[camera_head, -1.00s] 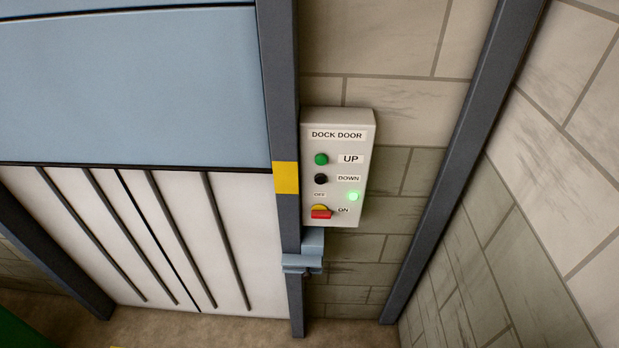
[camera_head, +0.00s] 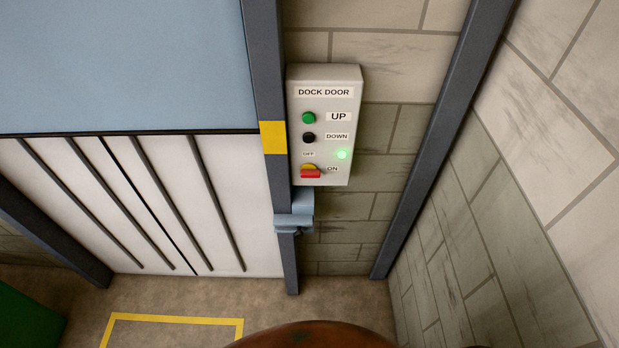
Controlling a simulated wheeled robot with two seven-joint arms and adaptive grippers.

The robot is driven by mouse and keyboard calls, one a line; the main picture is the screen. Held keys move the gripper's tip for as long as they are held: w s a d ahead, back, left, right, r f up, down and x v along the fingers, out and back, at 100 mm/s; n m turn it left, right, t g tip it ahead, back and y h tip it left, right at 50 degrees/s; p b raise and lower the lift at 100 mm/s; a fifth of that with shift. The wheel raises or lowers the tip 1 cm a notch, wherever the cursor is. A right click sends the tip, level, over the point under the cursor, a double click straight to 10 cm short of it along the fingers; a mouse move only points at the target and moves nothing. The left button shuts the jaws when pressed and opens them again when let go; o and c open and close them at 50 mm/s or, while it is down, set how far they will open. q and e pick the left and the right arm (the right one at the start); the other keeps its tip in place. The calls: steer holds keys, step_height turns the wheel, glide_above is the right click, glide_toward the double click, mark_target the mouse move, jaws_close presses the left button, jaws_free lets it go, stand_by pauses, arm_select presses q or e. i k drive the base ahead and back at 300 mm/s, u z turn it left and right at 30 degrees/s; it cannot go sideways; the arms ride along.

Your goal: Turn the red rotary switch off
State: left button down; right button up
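A green lamp (camera_head: 342,155) glows to the right of the OFF label. A green button (camera_head: 309,118) by UP and a black button (camera_head: 309,137) by DOWN are above. Neither of my grippers shows in the head view.
The box hangs on a block wall beside a dark post (camera_head: 273,190) with a yellow band. A blue-grey bracket (camera_head: 294,215) juts out below it. A rusty brown rounded thing (camera_head: 310,337) is at the bottom edge. A yellow floor outline (camera_head: 178,318) lies left.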

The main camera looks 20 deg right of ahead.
mark_target(308, 170)
steer(key=k, duration=0.45)
steer(key=u, duration=1)
steer(key=i, duration=1.05)
steer(key=z, duration=1.6)
